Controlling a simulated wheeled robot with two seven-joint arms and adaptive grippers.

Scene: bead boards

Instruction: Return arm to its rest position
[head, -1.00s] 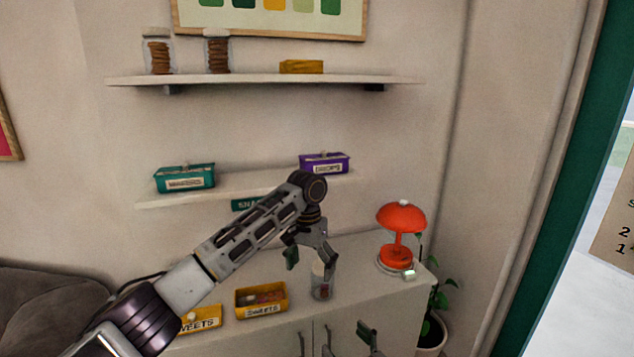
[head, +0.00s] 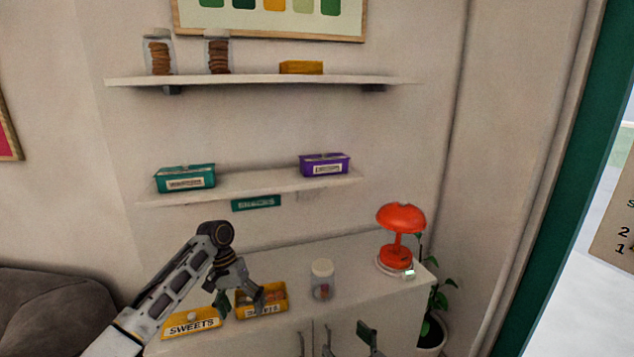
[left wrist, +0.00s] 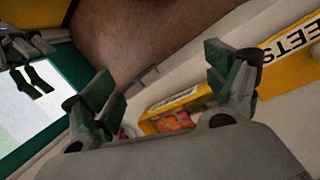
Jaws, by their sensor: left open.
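My left gripper (head: 240,301) is open and empty, in front of an open yellow sweets tin (head: 274,299) on the white cabinet top. In the left wrist view its two green-padded fingers (left wrist: 165,92) stand wide apart, with the tin (left wrist: 178,108) and its pink and orange contents seen between them. My right gripper (head: 350,340) shows only in part at the bottom edge of the head view, in front of the cabinet doors. Its two fingers are apart and nothing shows between them.
A yellow "SWEETS" lid (head: 191,325) lies left of the tin. A jar with a white lid (head: 322,280) and a red lamp (head: 399,230) stand to the right. The lower shelf (head: 250,185) holds a teal tin (head: 185,178) and a purple tin (head: 325,164).

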